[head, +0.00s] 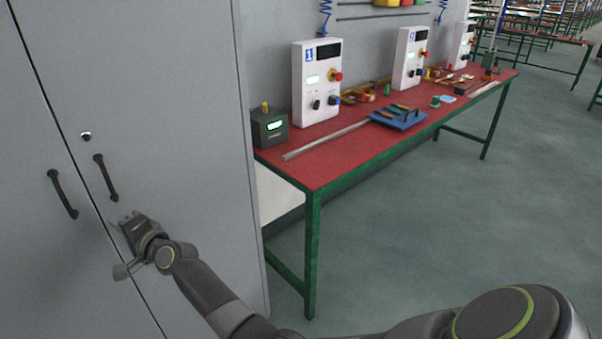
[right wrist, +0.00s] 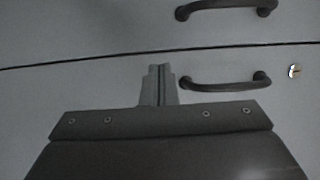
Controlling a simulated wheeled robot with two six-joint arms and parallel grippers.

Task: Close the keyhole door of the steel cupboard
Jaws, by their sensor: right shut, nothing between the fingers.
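The grey steel cupboard (head: 190,60) fills the left of the head view. Its keyhole door (head: 175,150) is the right one, with a round lock (head: 86,136) and a dark handle (head: 105,178). Only a thin dark seam shows between it and the left door (head: 25,120), and the two look about flush. My right gripper (head: 122,222) is shut and empty, at the keyhole door just below its handle; I cannot tell whether it touches. In the right wrist view its fingertips (right wrist: 160,72) point at the door beside the handle (right wrist: 228,82) and lock (right wrist: 295,71). My left gripper is not in view.
A red-topped workbench (head: 345,150) with green legs stands right of the cupboard. It carries white control boxes (head: 317,82), a dark meter box (head: 269,127), a blue tray (head: 398,117) and a metal bar (head: 325,138). The floor (head: 450,220) before the bench is clear.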

